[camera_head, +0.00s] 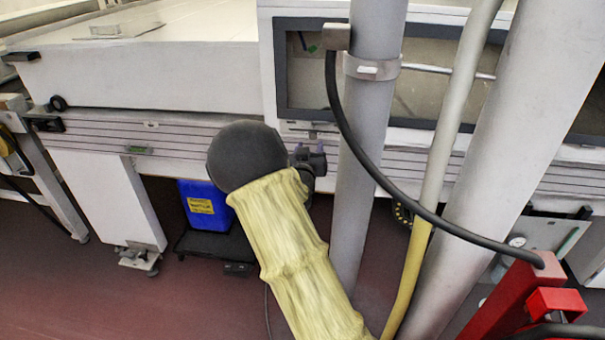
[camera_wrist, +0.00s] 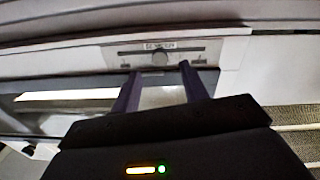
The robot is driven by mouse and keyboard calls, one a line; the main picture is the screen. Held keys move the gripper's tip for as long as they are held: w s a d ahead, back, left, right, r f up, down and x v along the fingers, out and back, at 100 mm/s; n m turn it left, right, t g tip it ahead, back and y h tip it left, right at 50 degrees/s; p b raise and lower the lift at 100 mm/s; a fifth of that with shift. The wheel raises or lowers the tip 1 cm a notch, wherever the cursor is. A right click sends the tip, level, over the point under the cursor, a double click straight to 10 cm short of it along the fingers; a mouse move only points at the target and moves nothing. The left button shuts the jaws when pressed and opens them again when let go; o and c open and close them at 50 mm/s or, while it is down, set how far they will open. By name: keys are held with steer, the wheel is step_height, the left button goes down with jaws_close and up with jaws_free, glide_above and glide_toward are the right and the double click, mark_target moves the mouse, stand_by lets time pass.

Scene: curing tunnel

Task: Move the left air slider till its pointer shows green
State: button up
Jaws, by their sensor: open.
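I cannot tell whether this is the left slider, and no green at a pointer is clear. My gripper (camera_wrist: 159,69) is open, its two dark fingers pointing at the panel, one to each side below the knob. Nothing is between them; contact with the knob cannot be told. In the head view my gripper (camera_head: 309,161) is partly hidden behind my arm, close to the machine front.
The white tunnel housing (camera_head: 180,70) has a dark-framed window (camera_head: 425,85). A grey post (camera_head: 365,150) and black hose (camera_head: 375,183) stand right of my arm. A blue canister (camera_head: 205,205) stands below. A red stand (camera_head: 515,300) is at lower right. Floor is clear at lower left.

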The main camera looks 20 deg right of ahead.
steer(key=v, duration=1.2)
steer(key=shift+s, duration=0.25)
steer(key=shift+a+f, duration=0.1)
